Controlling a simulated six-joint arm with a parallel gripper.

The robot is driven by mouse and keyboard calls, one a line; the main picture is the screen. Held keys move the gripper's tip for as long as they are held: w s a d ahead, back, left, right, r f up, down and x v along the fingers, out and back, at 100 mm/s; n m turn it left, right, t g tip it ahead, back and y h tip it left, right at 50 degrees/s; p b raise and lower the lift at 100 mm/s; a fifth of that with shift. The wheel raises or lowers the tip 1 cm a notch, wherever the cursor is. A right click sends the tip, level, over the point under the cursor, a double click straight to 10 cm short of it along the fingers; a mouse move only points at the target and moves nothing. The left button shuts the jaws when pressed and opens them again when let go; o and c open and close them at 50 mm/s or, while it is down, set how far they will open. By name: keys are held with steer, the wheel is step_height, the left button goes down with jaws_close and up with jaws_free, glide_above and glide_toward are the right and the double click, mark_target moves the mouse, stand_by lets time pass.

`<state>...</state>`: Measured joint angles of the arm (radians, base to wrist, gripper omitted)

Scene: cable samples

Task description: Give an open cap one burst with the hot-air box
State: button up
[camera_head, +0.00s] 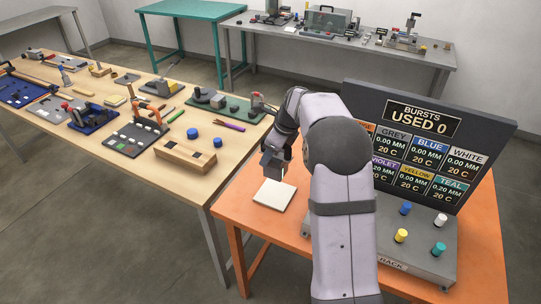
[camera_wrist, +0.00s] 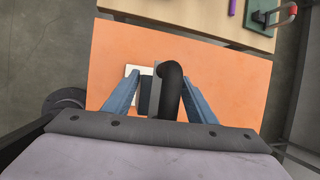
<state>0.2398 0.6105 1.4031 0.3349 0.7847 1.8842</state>
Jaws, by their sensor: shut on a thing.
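My gripper (camera_wrist: 160,88) is shut on a dark box (camera_wrist: 149,95) with a thick black bent tube (camera_wrist: 172,85), which looks like the hot-air box. In the head view my gripper (camera_head: 274,160) holds it over the orange table, near a white square pad (camera_head: 274,195). A grey rack (camera_head: 420,262) stands to the right with blue (camera_head: 405,209), white (camera_head: 441,220), yellow (camera_head: 401,235) and teal (camera_head: 439,249) caps. My arm hides the rack's left part. I cannot tell which caps are open.
A dark display board (camera_head: 424,140) behind the rack reads "BURSTS USED 0", with several colour panels showing 20 C; my arm covers some. A wooden bench (camera_head: 90,165) with tools stands to the left. The orange table (camera_head: 238,204) has bare room around the pad.

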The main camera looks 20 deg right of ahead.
steer(key=shift+d+r, duration=0.25)
steer(key=shift+d, duration=0.25)
steer(key=s+d+r+m+p, duration=0.1)
steer(key=s+d+p, duration=0.1)
steer(key=d, duration=0.4)
steer(key=s+d+r+m+h+p, duration=0.1)
steer(key=s+d+p, duration=0.1)
steer(key=d, duration=0.4)
steer(key=shift+m+p, duration=0.4)
steer(key=shift+p, duration=0.2)
steer(key=s+d+p, duration=0.1)
steer(key=s+d, duration=0.1)
steer(key=s+d+m+p, duration=0.1)
steer(key=d, duration=0.2)
steer(key=s+d+m+h+p, duration=0.1)
steer(key=s+d, duration=0.1)
steer(key=d, duration=0.1)
steer(key=shift+s+d+f+p, duration=0.25)
steer(key=shift+s+f+p, duration=0.05)
steer(key=shift+s+p, duration=0.05)
steer(key=shift+c, duration=0.2)
steer(key=shift+w+a+f+n+y, duration=0.1)
steer(key=shift+a+n+y, duration=0.2)
steer(key=shift+n, duration=0.5)
steer(key=shift+w+a+f+n+y, duration=0.1)
steer(key=shift+a+n+y, duration=0.2)
steer(key=shift+n, duration=0.5)
steer(key=shift+w+a+f+n+y, duration=0.15)
steer(key=shift+n+y, duration=0.25)
steer(key=shift+n, duration=0.4)
